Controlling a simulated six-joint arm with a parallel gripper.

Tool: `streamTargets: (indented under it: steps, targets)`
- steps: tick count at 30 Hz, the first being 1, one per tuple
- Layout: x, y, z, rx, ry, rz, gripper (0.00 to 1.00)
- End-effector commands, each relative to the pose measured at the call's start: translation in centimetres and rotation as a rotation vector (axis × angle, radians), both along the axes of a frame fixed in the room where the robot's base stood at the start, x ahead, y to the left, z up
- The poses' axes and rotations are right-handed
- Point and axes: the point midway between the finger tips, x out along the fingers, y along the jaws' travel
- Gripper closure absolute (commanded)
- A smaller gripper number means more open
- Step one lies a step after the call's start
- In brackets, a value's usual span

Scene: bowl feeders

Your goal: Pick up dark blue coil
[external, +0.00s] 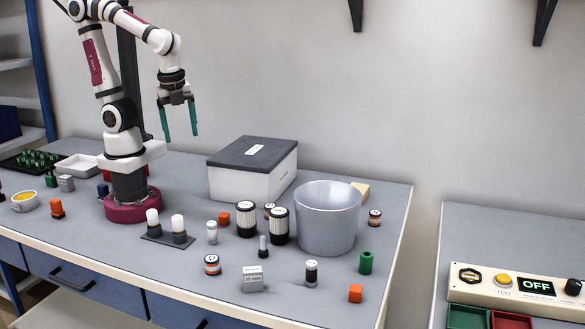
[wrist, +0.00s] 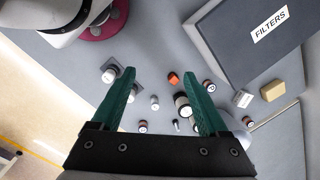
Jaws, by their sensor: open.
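A small dark blue piece (external: 102,191) stands on the bench just left of my base in the external view; it is too small to tell for sure that it is the coil. I cannot make it out in the wrist view. My gripper (external: 180,122) hangs high above the bench, fingers pointing down, right of my base and well away from that piece. In the wrist view my gripper (wrist: 160,78) has its two green fingers wide apart with nothing between them.
A lidded box (external: 252,178) and a grey bucket (external: 327,220) stand right of my base. A white tray (external: 70,172) lies at the left.

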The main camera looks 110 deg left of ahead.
Motion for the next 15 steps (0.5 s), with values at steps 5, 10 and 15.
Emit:
streamTargets:
  steps: [5,10,15]
  targets:
    - [12.0,2.6,-2.0,-0.024,0.068,-0.656,0.23]
    - [18.9,5.3,-5.6,-0.016,0.099,-1.098,0.23]
    - [20.4,6.2,-8.5,-0.012,0.109,-1.208,0.23]
